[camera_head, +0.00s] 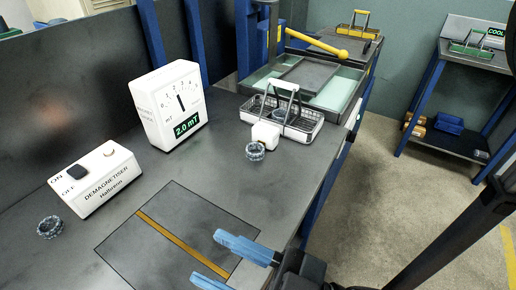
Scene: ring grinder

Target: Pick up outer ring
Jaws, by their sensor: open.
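Two dark grey rings stand on the grey bench; I cannot tell which is the outer ring. One ring (50,227) is at the left, in front of the white demagnetiser box. The other ring (255,151) is near the middle, just in front of a small white block (265,135) and the wire basket. My gripper (207,258) has two light blue fingers, apart and empty, over the dark plate with a yellow stripe at the bottom. It is apart from both rings.
The white demagnetiser (96,180) and a magnet gauge reading 2.0 mT (172,106) stand on the bench. The wire basket (301,130) holds ring-like items, partly hidden. A machine with a yellow lever (317,45) is behind. The bench between the gauge and dark plate (150,235) is clear.

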